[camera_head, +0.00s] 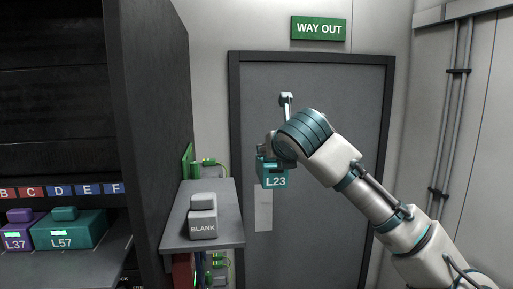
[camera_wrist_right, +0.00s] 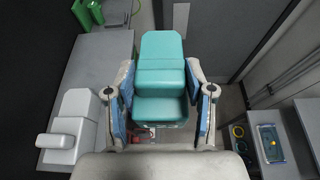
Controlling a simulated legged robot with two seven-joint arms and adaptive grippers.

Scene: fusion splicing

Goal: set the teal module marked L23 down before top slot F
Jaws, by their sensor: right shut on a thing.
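The teal module marked L23 (camera_head: 273,177) hangs in the air in front of the grey door in the head view. My right gripper (camera_head: 275,152) is shut on it from above; the wrist hides most of the fingers there. In the right wrist view the teal module (camera_wrist_right: 160,78) sits between the two blue-padded fingers of my right gripper (camera_wrist_right: 162,105). The slot labels B to F run along the rack at left, and label F (camera_head: 115,188) is at their right end. My left gripper is not in view.
A teal module L57 (camera_head: 70,232) and a purple module L37 (camera_head: 18,240) stand under the labels. The dark rack side wall (camera_head: 150,120) stands between the slots and the held module.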

